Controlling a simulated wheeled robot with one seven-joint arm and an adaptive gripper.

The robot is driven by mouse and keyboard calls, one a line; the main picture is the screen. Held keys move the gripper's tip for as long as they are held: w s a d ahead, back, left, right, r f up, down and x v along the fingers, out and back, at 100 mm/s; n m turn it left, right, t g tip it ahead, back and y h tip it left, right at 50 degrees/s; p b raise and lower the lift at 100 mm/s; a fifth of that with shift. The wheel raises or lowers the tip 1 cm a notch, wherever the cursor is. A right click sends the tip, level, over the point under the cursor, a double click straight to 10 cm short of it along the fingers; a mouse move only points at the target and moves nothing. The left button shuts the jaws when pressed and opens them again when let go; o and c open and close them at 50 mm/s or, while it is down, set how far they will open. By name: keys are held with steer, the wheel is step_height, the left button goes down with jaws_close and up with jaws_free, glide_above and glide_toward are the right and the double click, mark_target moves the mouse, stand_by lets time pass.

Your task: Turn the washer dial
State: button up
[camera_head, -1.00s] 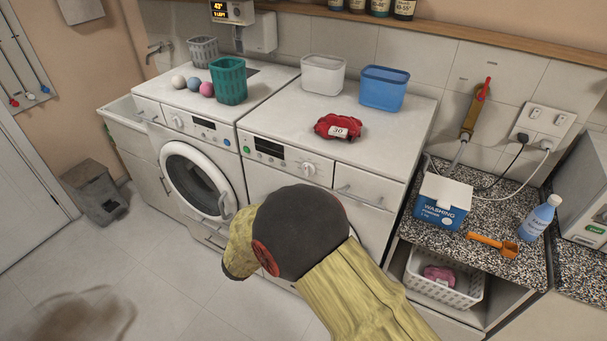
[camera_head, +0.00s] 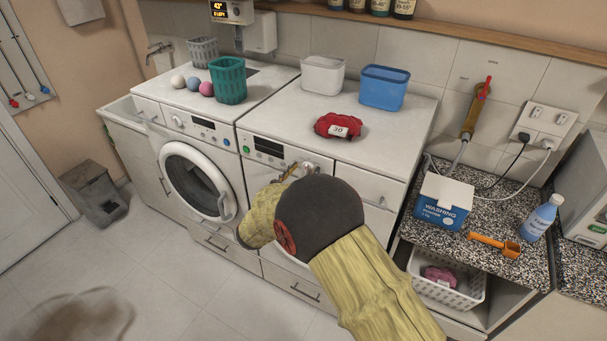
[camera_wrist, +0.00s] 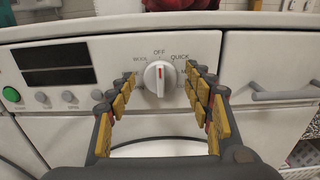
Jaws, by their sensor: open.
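The washer dial (camera_wrist: 159,78) is a round white knob with a red mark near its top. It sits on the white panel of the right washer (camera_wrist: 112,52), with printed words around it including OFF above and QUICK to the right. My gripper (camera_wrist: 162,84) is open, with its yellow-padded fingers on the left and right of the dial. I cannot tell whether they touch it. In the head view the dial (camera_head: 308,167) shows just past my gripper (camera_head: 291,172), and my arm hides most of the washer's front.
A dark display (camera_wrist: 59,66) and a green button (camera_wrist: 11,94) are left of the dial. A drawer handle (camera_wrist: 285,93) is to its right. A red cloth bundle (camera_head: 338,125) lies on the washer top, with white (camera_head: 322,75) and blue (camera_head: 384,88) tubs behind.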

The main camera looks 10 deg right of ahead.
steer(key=shift+w, duration=0.1)
steer(key=shift+c, duration=1)
steer(key=c, duration=0.9)
